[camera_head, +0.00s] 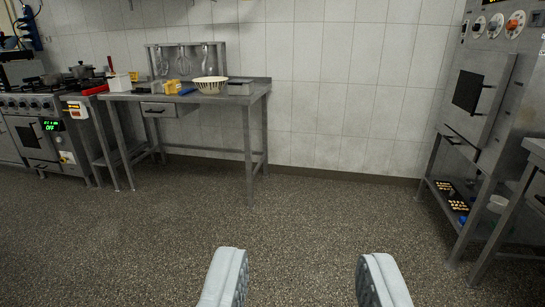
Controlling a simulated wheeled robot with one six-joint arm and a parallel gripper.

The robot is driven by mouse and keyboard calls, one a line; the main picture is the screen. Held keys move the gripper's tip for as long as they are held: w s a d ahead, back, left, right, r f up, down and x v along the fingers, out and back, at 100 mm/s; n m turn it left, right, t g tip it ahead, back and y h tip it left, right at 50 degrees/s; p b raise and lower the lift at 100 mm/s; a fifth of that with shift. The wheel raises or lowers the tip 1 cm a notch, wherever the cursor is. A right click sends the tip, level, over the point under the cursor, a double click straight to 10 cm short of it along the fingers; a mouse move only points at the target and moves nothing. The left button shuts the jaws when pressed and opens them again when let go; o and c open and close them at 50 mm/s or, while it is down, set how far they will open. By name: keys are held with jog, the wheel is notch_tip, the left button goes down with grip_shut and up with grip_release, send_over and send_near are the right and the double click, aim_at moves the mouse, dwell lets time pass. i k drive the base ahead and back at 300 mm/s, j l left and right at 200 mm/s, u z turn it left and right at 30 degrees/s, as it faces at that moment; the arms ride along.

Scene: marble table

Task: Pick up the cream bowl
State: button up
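A cream bowl (210,84) with a slotted-looking side sits on a steel table (225,98) against the back wall, left of the middle.
Beside the bowl stand a grey metal container (240,87) and a yellow item (172,87). Whisks and utensils hang behind. A stove (35,125) stands at far left, a steel oven (482,95) on a stand at right. The speckled floor (320,215) between is clear.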

aim_at(208, 85)
jog(key=i, duration=1.7)
jog(key=i+u, duration=0.15)
jog(key=i, duration=0.3)
jog(key=i+l+u, duration=0.15)
jog(key=i, duration=0.25)
jog(key=i+l+u, duration=0.1)
jog(key=i, duration=0.3)
jog(key=i+l+u, duration=0.15)
jog(key=i, duration=0.3)
jog(key=i+l+u, duration=0.35)
jog(key=i+u, duration=0.15)
jog(key=i+l+u, duration=0.45)
jog(key=k+l, duration=0.05)
